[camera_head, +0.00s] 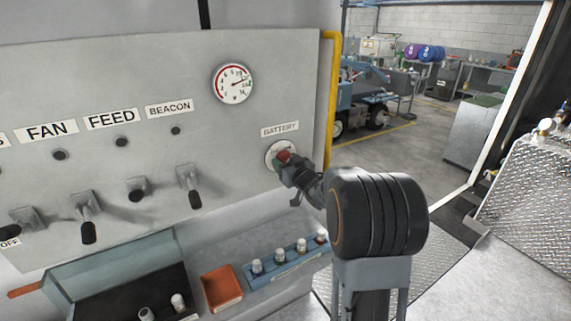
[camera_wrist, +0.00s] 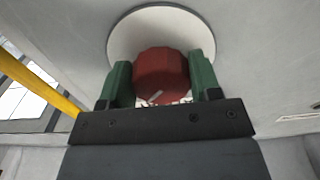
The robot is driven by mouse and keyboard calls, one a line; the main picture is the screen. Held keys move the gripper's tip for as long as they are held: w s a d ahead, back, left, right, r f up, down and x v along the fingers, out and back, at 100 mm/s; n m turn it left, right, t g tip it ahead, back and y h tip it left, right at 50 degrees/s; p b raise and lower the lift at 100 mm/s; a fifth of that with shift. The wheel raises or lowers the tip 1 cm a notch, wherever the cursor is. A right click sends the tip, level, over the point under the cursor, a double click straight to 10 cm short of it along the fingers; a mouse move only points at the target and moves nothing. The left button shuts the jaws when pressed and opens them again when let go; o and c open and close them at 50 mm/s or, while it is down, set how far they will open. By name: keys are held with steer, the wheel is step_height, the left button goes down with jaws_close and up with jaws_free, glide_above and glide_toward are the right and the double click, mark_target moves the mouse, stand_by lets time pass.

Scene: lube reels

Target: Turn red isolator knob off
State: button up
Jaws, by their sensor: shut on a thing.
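The red isolator knob (camera_wrist: 162,72) sits on a round white plate (camera_wrist: 190,25) on the grey panel. In the head view the knob (camera_head: 284,156) shows just under the BATTERY label (camera_head: 280,129). My gripper (camera_wrist: 160,80) has its green fingers on the left and right sides of the knob and is shut on it. A short pale mark (camera_wrist: 155,98) shows on the knob's lower face. In the head view my gripper (camera_head: 287,160) covers much of the knob, and my arm reaches in from the lower right.
Switch levers (camera_head: 88,230) stick out of the panel to the left, under FAN, FEED and BEACON labels. A gauge (camera_head: 233,83) is above the knob. A yellow pipe (camera_head: 333,100) runs down the panel's right edge. An orange tray (camera_head: 221,287) and a blue rack (camera_head: 287,262) lie below.

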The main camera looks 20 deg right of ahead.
steer(key=shift+f, duration=0.15)
steer(key=n+b, duration=0.3)
steer(key=b, duration=0.1)
steer(key=shift+d+f, duration=0.1)
steer(key=shift+f, duration=0.05)
steer(key=n+b, duration=0.5)
steer(key=shift+d+n+b, duration=0.1)
steer(key=shift+n+b, duration=0.2)
steer(key=n+b, duration=0.2)
steer(key=n, duration=0.1)
steer(key=n+b, duration=0.1)
steer(key=shift+d+r+n, duration=0.1)
steer(key=shift+r+n, duration=0.2)
steer(key=shift+r+n+b, duration=0.15)
steer(key=shift+n+b, duration=0.55)
steer(key=shift+n, duration=0.4)
steer(key=shift+r+n+b, duration=0.1)
steer(key=shift+n+b, duration=0.55)
steer(key=shift+n, duration=0.45)
steer(key=o, duration=0.9)
